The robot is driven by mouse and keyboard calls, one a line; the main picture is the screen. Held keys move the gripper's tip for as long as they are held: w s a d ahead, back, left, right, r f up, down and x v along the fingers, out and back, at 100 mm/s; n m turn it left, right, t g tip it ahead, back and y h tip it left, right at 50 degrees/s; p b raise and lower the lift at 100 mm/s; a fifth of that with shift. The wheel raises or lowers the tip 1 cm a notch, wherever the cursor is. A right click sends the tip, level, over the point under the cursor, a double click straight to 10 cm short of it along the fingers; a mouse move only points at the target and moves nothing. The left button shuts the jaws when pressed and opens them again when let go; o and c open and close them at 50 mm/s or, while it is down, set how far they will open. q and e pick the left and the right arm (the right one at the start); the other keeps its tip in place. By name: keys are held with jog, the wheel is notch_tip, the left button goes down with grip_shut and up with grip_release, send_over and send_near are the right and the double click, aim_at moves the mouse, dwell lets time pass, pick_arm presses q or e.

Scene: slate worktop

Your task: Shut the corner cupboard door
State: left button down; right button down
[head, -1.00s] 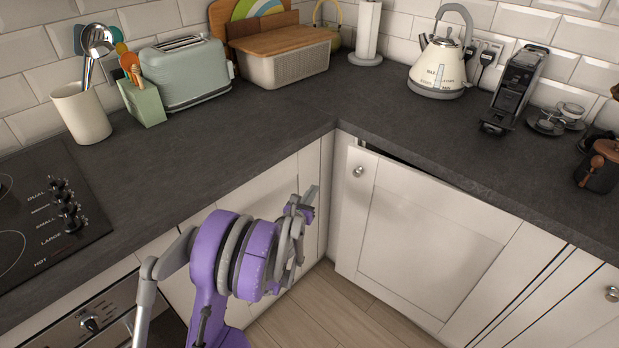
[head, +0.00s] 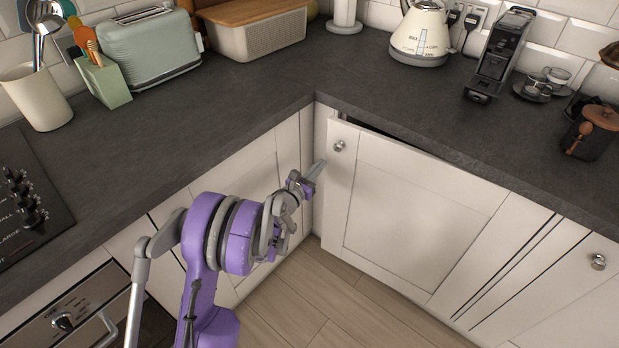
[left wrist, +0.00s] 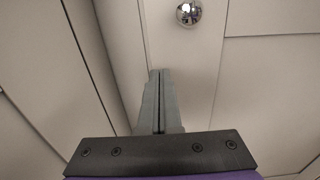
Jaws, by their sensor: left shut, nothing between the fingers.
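The corner cupboard door (head: 415,225) is a white panel right of the inner corner. It stands slightly ajar, with a dark gap along its top edge under the worktop. Its round metal knob (head: 339,146) is near its upper left corner. The knob also shows at the top of the left wrist view (left wrist: 188,12). My left gripper (head: 318,168) is shut and empty, just left of the door's left edge and below the knob. In the left wrist view its closed fingers (left wrist: 158,90) point at the door's edge strip below the knob. I cannot tell whether they touch it. My right gripper is out of view.
The slate worktop (head: 270,95) runs above the cupboards and meets in the corner. A toaster (head: 155,48), bread bin (head: 255,35), kettle (head: 420,35) and coffee machine (head: 500,55) stand on it. An oven (head: 65,315) is at lower left. The wooden floor (head: 310,300) below is clear.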

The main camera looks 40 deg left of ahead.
aim_at(329, 156)
pick_arm(q)
jog(key=shift+w, duration=1.4)
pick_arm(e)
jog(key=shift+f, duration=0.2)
pick_arm(q)
jog(key=shift+w, duration=0.1)
